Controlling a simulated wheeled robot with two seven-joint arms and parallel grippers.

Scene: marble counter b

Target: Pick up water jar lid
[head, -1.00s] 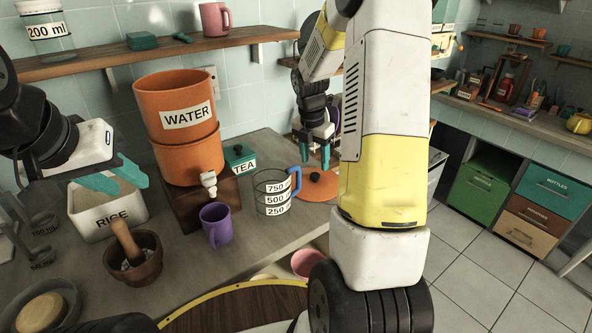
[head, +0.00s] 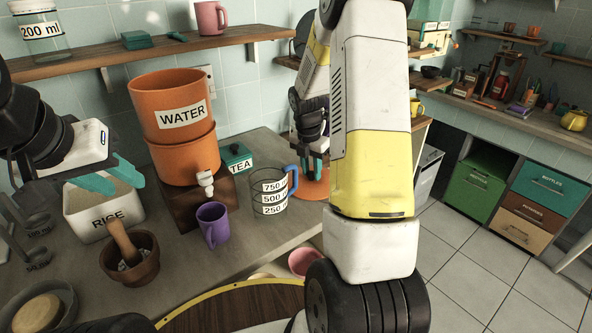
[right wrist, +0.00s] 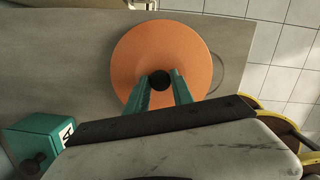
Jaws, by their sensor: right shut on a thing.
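The water jar lid (head: 312,191) is a flat orange disc lying on the counter beyond the measuring jug, partly hidden by my right arm in the head view. The same right gripper (head: 314,168) points down over the lid in the head view. My left gripper (head: 125,183) is open and empty above the rice container. The orange water jar (head: 170,105) stands without a lid.
A measuring jug (head: 269,198) stands close to the lid, with a teal tea box (head: 236,158) behind it. The purple mug (head: 213,226), rice container (head: 82,215) and mortar (head: 135,268) stand nearer. A shelf (head: 110,67) runs above.

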